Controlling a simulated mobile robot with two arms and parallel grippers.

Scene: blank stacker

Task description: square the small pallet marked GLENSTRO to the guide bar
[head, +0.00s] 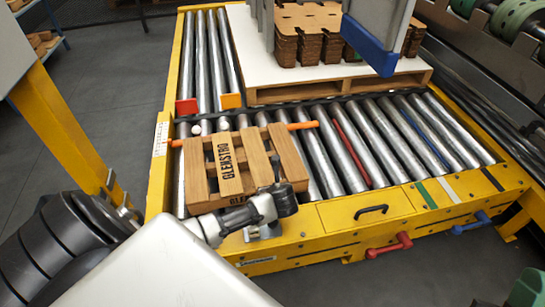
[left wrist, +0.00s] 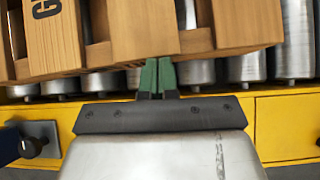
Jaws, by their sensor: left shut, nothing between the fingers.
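The small wooden pallet (head: 231,166) marked GLENSTRO lies on the rollers at the near left of the conveyor. It also fills the top of the left wrist view (left wrist: 130,32). The orange guide bar (head: 303,125) shows at both ends beyond the pallet's far edge; its middle is hidden by the pallet. The far edge runs roughly along the bar, but I cannot tell whether it is flush. My left gripper (left wrist: 158,76) is shut and empty, its green fingertips at the pallet's near edge. Whether they press on it is unclear.
Behind, a large pallet (head: 335,92) with a white sheet carries stacked brown blanks (head: 304,32). Red (head: 186,107) and orange (head: 231,101) blocks stand left of it. The yellow near frame (head: 330,215) has a black handle and red and blue levers. Rollers to the right are clear.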

